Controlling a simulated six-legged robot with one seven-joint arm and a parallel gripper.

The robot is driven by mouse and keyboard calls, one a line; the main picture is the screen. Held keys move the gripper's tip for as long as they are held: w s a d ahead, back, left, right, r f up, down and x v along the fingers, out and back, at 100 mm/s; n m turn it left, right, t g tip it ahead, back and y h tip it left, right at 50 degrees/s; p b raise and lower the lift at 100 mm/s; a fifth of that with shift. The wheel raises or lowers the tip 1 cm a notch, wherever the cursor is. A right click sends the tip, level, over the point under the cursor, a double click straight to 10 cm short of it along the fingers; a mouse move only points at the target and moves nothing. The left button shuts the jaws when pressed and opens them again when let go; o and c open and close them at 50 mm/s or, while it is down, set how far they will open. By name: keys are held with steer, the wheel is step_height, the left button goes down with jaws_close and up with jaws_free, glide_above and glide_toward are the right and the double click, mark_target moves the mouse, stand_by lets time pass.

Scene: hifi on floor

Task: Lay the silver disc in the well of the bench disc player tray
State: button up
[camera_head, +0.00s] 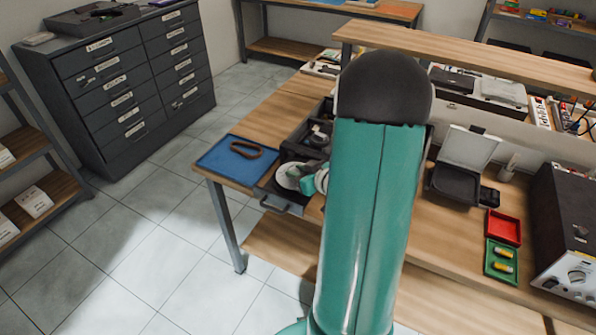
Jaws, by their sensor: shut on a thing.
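The pale silver disc (288,176) shows left of my arm, over the dark open drawer or tray (285,201) at the bench's left end. My gripper (303,183) is at the disc's right edge and is shut on it. The fingertips are small and partly hidden, and I cannot tell whether the disc touches the surface below. My raised teal arm covers the middle of the bench. I cannot clearly make out the player or the well of its tray; dark equipment (312,136) stands just behind the disc.
A blue mat (222,165) with a dark strap lies left of the disc. Right of my arm are an open-lidded dark case (456,184), a red tray (503,228), a green tray (489,262) and a dark instrument (566,225). The floor at left is clear.

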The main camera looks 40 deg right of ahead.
steer(key=shift+f, duration=0.45)
stand_by(0.3)
steer(key=o, duration=1)
steer(key=v, duration=1.4)
steer(key=shift+w, duration=0.1)
steer(key=shift+r, duration=0.15)
step_height(320, 180, up, 7)
steer(key=shift+f, duration=0.1)
